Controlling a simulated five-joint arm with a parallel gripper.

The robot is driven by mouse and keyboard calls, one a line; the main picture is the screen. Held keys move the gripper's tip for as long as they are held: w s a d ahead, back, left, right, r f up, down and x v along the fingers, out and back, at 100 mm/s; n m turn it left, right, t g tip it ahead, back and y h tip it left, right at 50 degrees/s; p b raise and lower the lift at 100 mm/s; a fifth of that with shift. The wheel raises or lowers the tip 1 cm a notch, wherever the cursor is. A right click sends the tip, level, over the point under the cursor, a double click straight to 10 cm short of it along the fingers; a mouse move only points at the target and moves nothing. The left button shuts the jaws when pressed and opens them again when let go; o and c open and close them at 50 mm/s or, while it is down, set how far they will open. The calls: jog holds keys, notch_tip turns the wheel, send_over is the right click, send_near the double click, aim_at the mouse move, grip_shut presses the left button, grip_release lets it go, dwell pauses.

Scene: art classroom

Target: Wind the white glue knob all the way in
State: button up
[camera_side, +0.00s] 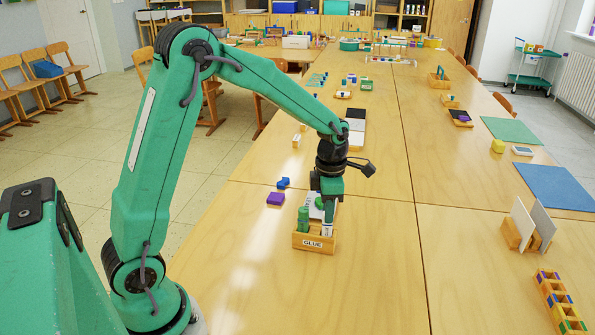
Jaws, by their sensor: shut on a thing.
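A wooden box labelled GLUE (313,244) stands on the table below my gripper. A green glue stick (303,219) stands upright at its left side. A white glue stick (327,229) stands at its right side. My gripper (328,213) points down over the white stick, with its fingers shut at its top. The white knob itself is mostly hidden by the fingers, so how far in it is wound cannot be told.
A purple block (276,199) and a blue piece (284,183) lie left of the box. A white-and-black board (355,128) lies behind my wrist. A wooden holder with upright panels (520,233) stands at right. The table between is clear.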

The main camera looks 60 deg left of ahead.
jog(key=shift+n, duration=0.9)
jog(key=o, duration=1.5)
jog(key=shift+m, duration=0.3)
jog(key=m, duration=1.1)
jog(key=c, duration=1.5)
